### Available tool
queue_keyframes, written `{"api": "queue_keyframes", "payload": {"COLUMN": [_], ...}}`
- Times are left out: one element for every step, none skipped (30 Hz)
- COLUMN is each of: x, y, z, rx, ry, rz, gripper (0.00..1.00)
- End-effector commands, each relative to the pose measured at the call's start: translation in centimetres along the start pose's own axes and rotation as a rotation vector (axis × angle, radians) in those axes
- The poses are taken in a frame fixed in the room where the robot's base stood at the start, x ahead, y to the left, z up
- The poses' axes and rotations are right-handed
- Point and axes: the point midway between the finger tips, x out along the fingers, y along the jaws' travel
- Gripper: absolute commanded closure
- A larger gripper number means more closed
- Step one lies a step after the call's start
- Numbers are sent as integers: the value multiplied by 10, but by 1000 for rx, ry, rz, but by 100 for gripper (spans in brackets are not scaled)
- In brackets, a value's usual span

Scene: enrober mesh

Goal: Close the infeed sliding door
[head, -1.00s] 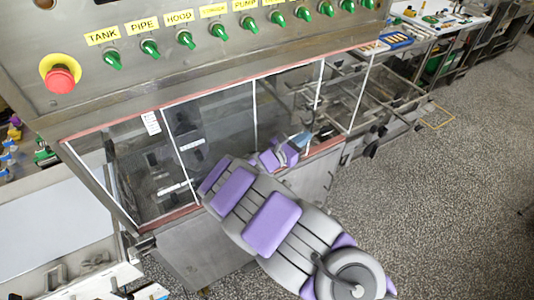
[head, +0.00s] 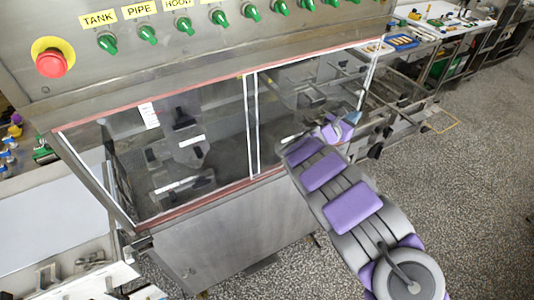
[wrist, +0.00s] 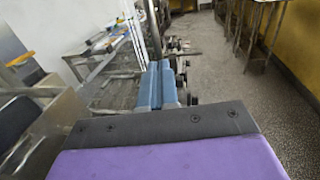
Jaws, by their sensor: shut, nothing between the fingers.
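The infeed sliding door (head: 300,85) is a clear pane with white edge strips, below the control panel. It spans the right part of the enclosure front. Its left edge strip stands just beside the edge of the fixed left pane (head: 170,135). Its right edge lies at the white strip near the enclosure's right end; I cannot tell if any gap is left. My gripper (head: 352,118) is at the lower right end of the door, and part of it hides the door's lower edge. Its blue fingers (wrist: 160,87) are together and empty in the wrist view. Whether they touch the door cannot be told.
The steel control panel (head: 200,55) with green switches and a red stop button (head: 50,60) overhangs the enclosure. A wire-mesh conveyor (head: 400,95) runs out to the right. A pale belt (head: 45,215) lies at left. The speckled floor (head: 480,160) at right is clear.

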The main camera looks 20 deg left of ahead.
Motion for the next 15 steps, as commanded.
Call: {"api": "queue_keyframes", "payload": {"x": [4,5,7,8,9,10,10,11,11,12,12,12,13,13,13], "y": [-2,-2,-2,-2,-2,-2,-3,-3,-3,-4,-4,-5,-5,-6,-6], "z": [-1,-1,0,0,0,1,1,1,1,2,2,2,2,3,3], "rx": [2,2,2,2,2,2,3,3,3,3,4,4,5,5,5], "ry": [1,1,1,0,0,0,0,-1,-1,-1,-1,-1,-1,-1,-2], "rz": [-3,-3,-3,-3,-3,-3,-3,-3,-3,-3,-3,-3,-4,-4,-4], "gripper": [100,100,100,100,100,100,100,100,100,100,100,100,100,100,100]}}
